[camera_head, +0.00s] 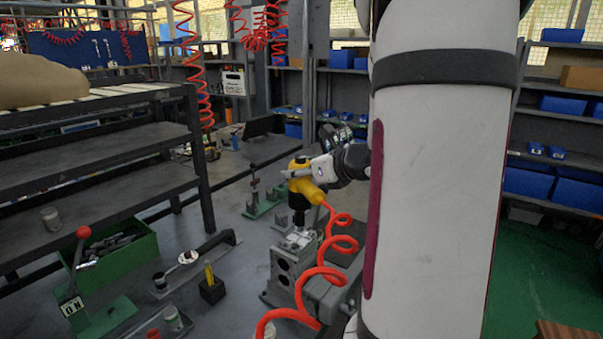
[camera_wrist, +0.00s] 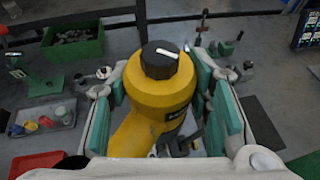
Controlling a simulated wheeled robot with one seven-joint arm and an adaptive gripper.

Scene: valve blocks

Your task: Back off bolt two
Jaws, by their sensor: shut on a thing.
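My gripper (camera_head: 312,172) is shut on a yellow power tool (camera_head: 300,182) with a black lower end. In the wrist view the tool (camera_wrist: 160,95) sits between the green pads of my gripper (camera_wrist: 165,100), with its black cap towards the camera. A coiled orange hose (camera_head: 335,245) hangs from the tool. The tool's black end points down over a grey metal valve block (camera_head: 285,268). The two look close, but I cannot tell if they touch. The bolts on the block are too small or hidden to tell apart; the tool covers most of the block in the wrist view.
A green bin (camera_head: 125,250) with metal parts stands at the left, near a red-knobbed lever (camera_head: 83,233). A yellow-handled item in a black block (camera_head: 211,285) stands left of the valve block. A shelf rack (camera_head: 150,140) rises at the far left.

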